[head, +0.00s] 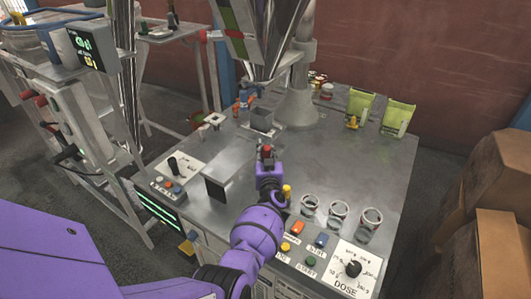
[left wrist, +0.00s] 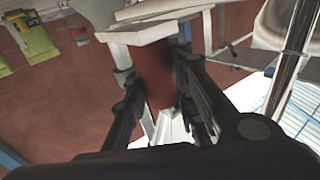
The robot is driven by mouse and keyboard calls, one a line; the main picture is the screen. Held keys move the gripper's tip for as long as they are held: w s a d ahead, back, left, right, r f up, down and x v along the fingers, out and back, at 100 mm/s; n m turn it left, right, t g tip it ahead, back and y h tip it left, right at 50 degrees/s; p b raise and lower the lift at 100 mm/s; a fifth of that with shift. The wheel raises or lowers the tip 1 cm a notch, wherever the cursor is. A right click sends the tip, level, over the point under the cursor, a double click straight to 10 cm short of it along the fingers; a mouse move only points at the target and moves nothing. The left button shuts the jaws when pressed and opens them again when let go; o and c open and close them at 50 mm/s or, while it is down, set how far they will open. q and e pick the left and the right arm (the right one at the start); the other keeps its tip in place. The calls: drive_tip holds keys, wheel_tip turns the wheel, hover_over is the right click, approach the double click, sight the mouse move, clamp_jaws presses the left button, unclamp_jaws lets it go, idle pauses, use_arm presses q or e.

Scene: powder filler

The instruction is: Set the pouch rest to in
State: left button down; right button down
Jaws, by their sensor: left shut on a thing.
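My left gripper (head: 267,156) is over the steel table, at the filler's outlet area. It is shut on a red handle (head: 266,148). In the left wrist view the handle (left wrist: 155,78) is a dark red cylinder between the two fingers (left wrist: 163,98). A pale grey plate (left wrist: 150,32) lies against one end of the handle. In the head view a grey box-like rest (head: 261,118) stands just beyond the handle, below the steel funnel (head: 262,60); I take it for the pouch rest. The joint between handle and rest is hidden. My right gripper is not in view.
Two green pouches (head: 397,119) stand at the back right. Several glass jars (head: 338,212) stand near the front edge, behind coloured buttons (head: 298,228) and the DOSE knob (head: 352,268). A dark upright panel (head: 215,190) is left of my arm. The table's right-centre is clear.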

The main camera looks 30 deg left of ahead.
use_arm(q)
drive_tip(key=shift+w+d+r, duration=0.15)
drive_tip(key=shift+w, duration=0.05)
drive_tip(key=c, duration=1.4)
unclamp_jaws()
drive_tip(key=shift+w, duration=0.1)
drive_tip(key=shift+c, duration=0.2)
drive_tip(key=shift+s+f, duration=0.2)
drive_tip(key=shift+s, duration=0.05)
drive_tip(key=v, duration=1.1)
drive_tip(key=shift+s+d, duration=0.15)
drive_tip(key=shift+s, duration=0.15)
